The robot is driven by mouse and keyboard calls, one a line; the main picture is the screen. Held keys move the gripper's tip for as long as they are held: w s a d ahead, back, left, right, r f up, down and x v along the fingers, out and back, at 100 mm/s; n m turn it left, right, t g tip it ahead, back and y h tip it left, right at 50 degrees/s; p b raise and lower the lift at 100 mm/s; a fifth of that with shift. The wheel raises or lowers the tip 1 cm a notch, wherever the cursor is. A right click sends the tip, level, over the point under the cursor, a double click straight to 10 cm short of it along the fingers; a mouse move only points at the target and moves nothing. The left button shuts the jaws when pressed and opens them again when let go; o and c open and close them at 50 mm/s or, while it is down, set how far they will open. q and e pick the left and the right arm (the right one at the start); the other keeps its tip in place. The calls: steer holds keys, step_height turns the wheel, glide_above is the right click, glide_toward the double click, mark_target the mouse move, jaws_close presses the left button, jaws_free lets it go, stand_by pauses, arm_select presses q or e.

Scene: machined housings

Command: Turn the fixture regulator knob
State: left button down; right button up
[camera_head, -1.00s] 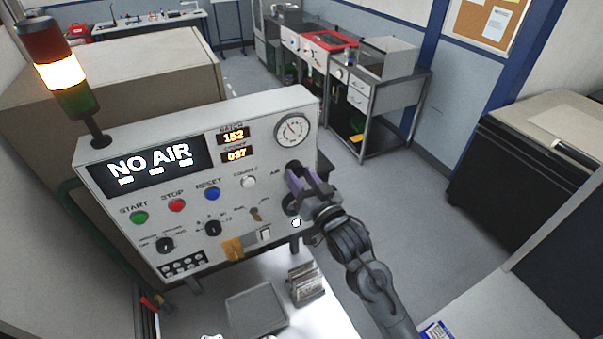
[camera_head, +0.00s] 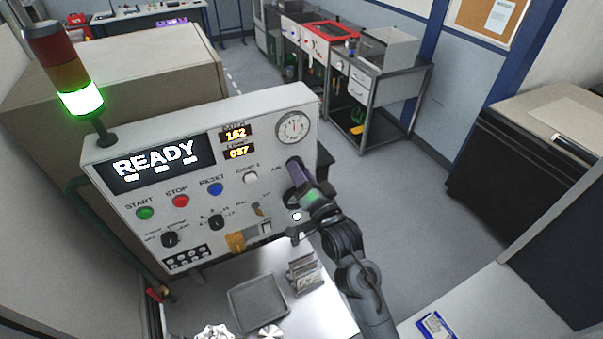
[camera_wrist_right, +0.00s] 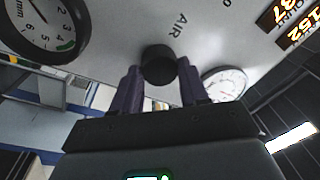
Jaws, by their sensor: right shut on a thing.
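The regulator knob (camera_wrist_right: 160,65) is a round black knob beside the AIR label on the light control panel (camera_head: 130,200). In the right wrist view it sits between the two purple-grey fingers of my right gripper (camera_wrist_right: 160,84), which are shut on it. In the head view my right gripper (camera_head: 299,176) covers most of the knob, below the round pressure gauge (camera_head: 293,127). The panel screen (camera_head: 163,161) reads READY, and the stack light (camera_head: 80,99) glows green at the bottom. My left gripper is not in view.
A second dial (camera_wrist_right: 45,25) is close to my fingers, partly cut off. START, STOP and RESET buttons line the panel's left half. A grey tray (camera_head: 258,303) and a small rack (camera_head: 306,273) sit on the bench below. Open floor lies to the right.

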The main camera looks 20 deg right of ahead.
stand_by(0.4)
steer(key=o, duration=1.1)
steer(key=shift+c, duration=0.2)
steer(key=shift+s, duration=0.1)
steer(key=s+f+b, duration=0.1)
steer(key=s+b, duration=0.2)
steer(key=s, duration=0.7)
steer(key=shift+s+d+b, duration=0.3)
steer(key=shift+d, duration=0.15)
